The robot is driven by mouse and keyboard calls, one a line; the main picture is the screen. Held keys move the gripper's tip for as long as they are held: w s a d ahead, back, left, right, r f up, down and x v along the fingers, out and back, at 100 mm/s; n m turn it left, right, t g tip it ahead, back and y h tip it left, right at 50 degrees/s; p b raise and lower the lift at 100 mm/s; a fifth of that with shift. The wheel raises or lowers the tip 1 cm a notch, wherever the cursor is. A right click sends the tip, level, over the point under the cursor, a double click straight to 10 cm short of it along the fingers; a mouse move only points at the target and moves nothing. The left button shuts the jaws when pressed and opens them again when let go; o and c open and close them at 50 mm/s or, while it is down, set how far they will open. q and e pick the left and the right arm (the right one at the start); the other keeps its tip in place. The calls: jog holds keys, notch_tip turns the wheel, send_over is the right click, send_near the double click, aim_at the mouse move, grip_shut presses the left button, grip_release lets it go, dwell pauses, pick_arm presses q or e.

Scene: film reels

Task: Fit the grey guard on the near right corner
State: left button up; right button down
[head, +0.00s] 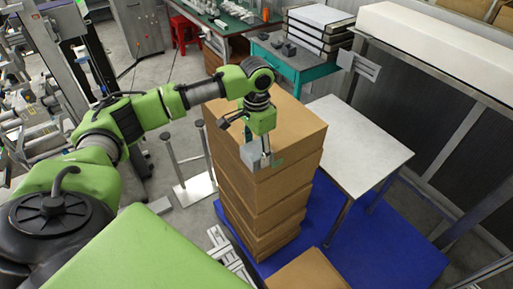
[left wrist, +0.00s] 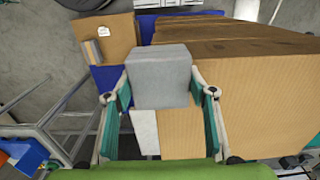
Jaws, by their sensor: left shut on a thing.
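My left gripper (head: 265,158) is shut on the grey guard (head: 251,154), a small angled block, at the near corner of the top box in the cardboard stack (head: 285,139). In the left wrist view, the guard (left wrist: 160,72) sits between the teal fingers of the left gripper (left wrist: 160,98). The side of the stack (left wrist: 265,95) fills the right of that view. The guard overlaps the stack's edge in both views; I cannot tell whether it touches the cardboard. My right gripper is not in view.
The stack stands on a blue base (head: 385,255). A white-topped table (head: 362,135) is close on its right. Small dark grey pieces (head: 285,46) lie on a teal bench (head: 308,66) behind. Another cardboard box (head: 308,272) is at the bottom. A metal stand (head: 193,188) is left of the stack.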

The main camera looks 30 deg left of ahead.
aim_at(256, 149)
pick_arm(q)
jog(key=shift+f, duration=0.2)
jog(key=o, duration=1.1)
jog(key=shift+r, duration=0.15)
notch_tip(256, 149, up, 13)
jog(key=b, duration=0.3)
jog(key=shift+b, duration=0.35)
